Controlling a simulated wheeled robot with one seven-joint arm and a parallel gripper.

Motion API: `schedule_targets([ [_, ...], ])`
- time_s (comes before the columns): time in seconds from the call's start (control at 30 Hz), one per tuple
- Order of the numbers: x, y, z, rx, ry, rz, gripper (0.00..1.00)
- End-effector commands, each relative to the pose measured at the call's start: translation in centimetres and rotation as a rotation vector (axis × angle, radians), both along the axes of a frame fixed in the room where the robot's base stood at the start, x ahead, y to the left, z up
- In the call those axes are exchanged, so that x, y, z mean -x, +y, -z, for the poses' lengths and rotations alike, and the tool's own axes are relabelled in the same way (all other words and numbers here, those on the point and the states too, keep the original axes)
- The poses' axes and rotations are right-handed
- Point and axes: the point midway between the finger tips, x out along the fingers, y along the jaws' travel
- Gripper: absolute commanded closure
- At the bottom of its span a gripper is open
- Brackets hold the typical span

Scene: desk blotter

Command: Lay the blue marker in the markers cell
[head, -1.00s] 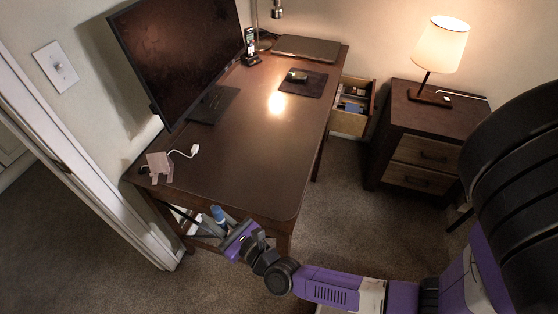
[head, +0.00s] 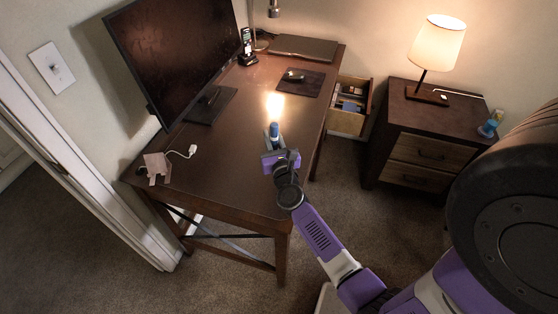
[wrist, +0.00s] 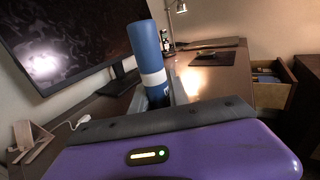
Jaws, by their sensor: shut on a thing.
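The blue marker (head: 274,130) is upright between the fingers of my gripper (head: 274,143), above the right part of the desk. In the wrist view the marker (wrist: 147,58) shows a blue barrel with a white band, and its lower end is hidden behind the gripper body. My gripper is shut on it. The open drawer (head: 346,122) at the desk's far right side holds an organizer (head: 351,96) with small things in it. I cannot tell which compartment is the markers cell.
The desk (head: 225,165) bears a monitor (head: 180,60), a phone on a stand (head: 247,45), a closed laptop (head: 302,47) and a mouse (head: 294,75) on a dark pad (head: 312,84). A nightstand (head: 425,118) with a lamp (head: 438,45) stands right of the drawer. The desk's middle is clear.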

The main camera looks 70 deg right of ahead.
Motion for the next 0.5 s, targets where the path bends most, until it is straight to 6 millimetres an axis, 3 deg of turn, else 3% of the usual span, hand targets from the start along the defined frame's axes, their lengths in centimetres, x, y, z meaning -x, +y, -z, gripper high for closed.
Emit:
schedule_targets([
  [0.2, 1.4, -3.3, -1.1, 0.001, -0.002, 0.048, 1.00],
  [0.5, 1.9, -5.4, -2.0, 0.000, -0.001, 0.062, 1.00],
])
